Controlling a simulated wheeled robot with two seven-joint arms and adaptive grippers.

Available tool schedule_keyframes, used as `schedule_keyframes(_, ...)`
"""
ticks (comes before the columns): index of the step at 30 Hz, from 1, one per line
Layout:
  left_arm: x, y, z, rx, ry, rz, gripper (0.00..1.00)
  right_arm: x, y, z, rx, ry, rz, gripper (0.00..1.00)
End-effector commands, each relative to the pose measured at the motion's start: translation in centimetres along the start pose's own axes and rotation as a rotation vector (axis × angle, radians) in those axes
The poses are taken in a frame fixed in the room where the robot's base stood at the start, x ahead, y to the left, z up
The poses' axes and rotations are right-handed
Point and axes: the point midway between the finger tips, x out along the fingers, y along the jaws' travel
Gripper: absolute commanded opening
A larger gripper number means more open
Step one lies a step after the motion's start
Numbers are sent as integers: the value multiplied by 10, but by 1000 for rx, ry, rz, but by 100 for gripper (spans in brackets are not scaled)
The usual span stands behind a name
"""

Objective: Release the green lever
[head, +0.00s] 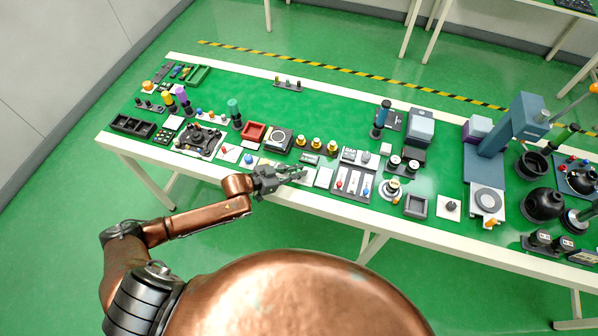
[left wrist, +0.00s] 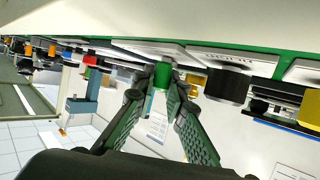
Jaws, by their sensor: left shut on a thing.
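The green lever (left wrist: 163,76) shows in the left wrist view as a small green knob between my fingertips. My left gripper (head: 295,175) is at the front edge of the table, near its middle, in the head view. In the left wrist view, the fingers of my left gripper (left wrist: 164,88) converge on the green lever and are shut on it. In the head view the lever cannot be made out at the gripper. My right gripper is not in view.
The long green-topped table (head: 330,94) is crowded with devices. A panel with several levers (head: 348,183) stands just right of my gripper. Several yellow-topped knobs (head: 316,143) stand behind it. A blue machine (head: 512,125) rises at the right. Floor in front of the table is free.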

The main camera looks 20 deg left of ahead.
Motion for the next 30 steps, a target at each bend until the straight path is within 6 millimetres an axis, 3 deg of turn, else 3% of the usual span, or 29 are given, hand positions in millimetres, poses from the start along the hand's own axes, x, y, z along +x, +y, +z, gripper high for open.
schedule_keyframes(6,-1,-3,-2,2,1,-4,0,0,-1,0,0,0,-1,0)
schedule_keyframes(7,-1,-3,-2,2,1,-4,13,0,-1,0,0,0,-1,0)
schedule_keyframes(15,-1,-2,0,1,-1,-4,30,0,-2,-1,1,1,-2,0)
schedule_keyframes(24,-4,-2,0,1,-2,-4,30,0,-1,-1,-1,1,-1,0)
schedule_keyframes(30,-31,-2,2,2,-5,-5,30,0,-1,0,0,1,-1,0)
